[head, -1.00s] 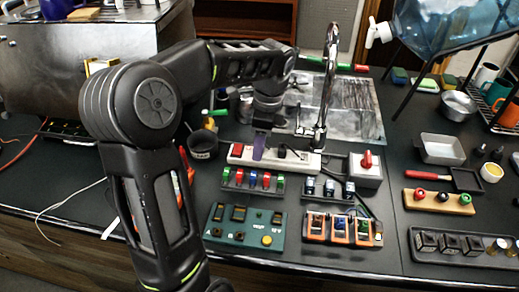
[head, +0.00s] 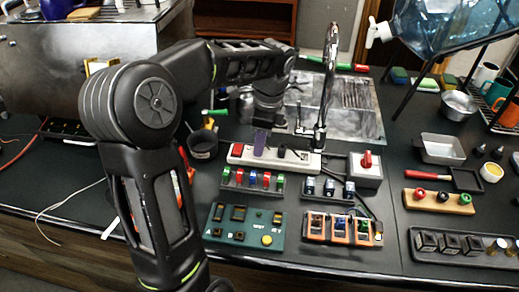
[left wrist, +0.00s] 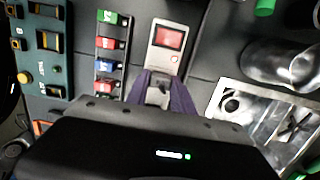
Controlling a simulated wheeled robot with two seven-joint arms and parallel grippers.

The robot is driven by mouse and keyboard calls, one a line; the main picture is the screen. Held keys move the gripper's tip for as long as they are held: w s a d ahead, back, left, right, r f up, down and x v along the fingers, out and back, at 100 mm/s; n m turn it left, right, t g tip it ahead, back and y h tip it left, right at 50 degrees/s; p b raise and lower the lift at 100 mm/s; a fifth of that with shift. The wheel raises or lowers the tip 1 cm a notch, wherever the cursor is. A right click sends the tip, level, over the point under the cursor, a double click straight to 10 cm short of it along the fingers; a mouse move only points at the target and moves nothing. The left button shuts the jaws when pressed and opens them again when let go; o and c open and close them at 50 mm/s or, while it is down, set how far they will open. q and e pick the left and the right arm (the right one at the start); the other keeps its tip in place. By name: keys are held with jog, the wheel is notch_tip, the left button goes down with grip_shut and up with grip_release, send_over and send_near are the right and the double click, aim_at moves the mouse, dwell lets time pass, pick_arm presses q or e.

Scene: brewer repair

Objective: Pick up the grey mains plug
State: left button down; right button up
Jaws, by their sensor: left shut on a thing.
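My left gripper (head: 262,143) is over the left part of the white power strip (head: 272,163), just right of its red switch. In the left wrist view, the purple fingers (left wrist: 159,92) are shut on the small grey mains plug (left wrist: 157,95). The fingers and the black gripper body hide part of the plug. The strip's red switch (left wrist: 168,37) shows just beyond the fingertips. I cannot tell whether the plug is clear of its socket. Dark plugs (head: 282,151) stand farther right along the strip. My right gripper is not in view.
A row of coloured switches (head: 253,181) and a green panel (head: 245,227) lie in front of the strip. The tap (head: 326,95) and metal sink (head: 350,110) are close behind. A grey box with a red knob (head: 366,168) is to the right.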

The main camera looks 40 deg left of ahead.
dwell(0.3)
pick_arm(q)
jog(key=shift+r, duration=0.5)
notch_tip(320, 180, up, 5)
jog(key=shift+f, duration=0.1)
notch_tip(320, 180, up, 3)
jog(key=p, duration=0.3)
jog(key=shift+r+p, duration=0.55)
jog(key=shift+r, duration=0.05)
jog(key=shift+s, duration=0.1)
